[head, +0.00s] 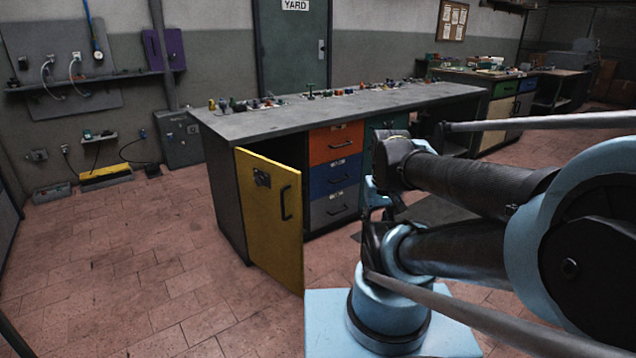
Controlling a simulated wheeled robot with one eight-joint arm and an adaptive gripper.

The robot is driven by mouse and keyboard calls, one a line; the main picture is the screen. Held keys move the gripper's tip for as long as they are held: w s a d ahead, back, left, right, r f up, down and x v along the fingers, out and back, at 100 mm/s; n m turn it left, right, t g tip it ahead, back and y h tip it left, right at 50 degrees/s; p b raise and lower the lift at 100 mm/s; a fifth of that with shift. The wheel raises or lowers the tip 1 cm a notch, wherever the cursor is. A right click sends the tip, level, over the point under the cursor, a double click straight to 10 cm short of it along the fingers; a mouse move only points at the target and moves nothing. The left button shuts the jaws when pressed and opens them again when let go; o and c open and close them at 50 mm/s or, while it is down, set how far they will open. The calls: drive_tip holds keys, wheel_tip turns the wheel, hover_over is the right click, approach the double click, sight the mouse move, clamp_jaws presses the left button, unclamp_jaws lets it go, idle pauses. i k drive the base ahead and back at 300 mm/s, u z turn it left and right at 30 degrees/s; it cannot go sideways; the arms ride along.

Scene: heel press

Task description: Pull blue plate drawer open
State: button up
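The blue drawer (335,177) is in the front of the long grey workbench. It is flush with the front, below an orange drawer (336,143) and above a grey drawer (334,208). A dark bar handle shows on its face. My arm reaches in from the right, and its wrist end is in front of the bench, to the right of the drawers. What seems to be my gripper (377,208) hangs there, small and partly hidden by the arm. I cannot make out its fingers, and it appears apart from the blue drawer.
A yellow cabinet door (271,217) stands swung open left of the drawers, jutting into the room. A teal front (384,134) is partly behind my arm. Small items line the workbench top (270,122). A second bench (497,107) stands back right.

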sight(324, 179)
drive_tip(key=u, duration=0.1)
drive_tip(key=i, duration=1)
drive_tip(key=z, duration=0.05)
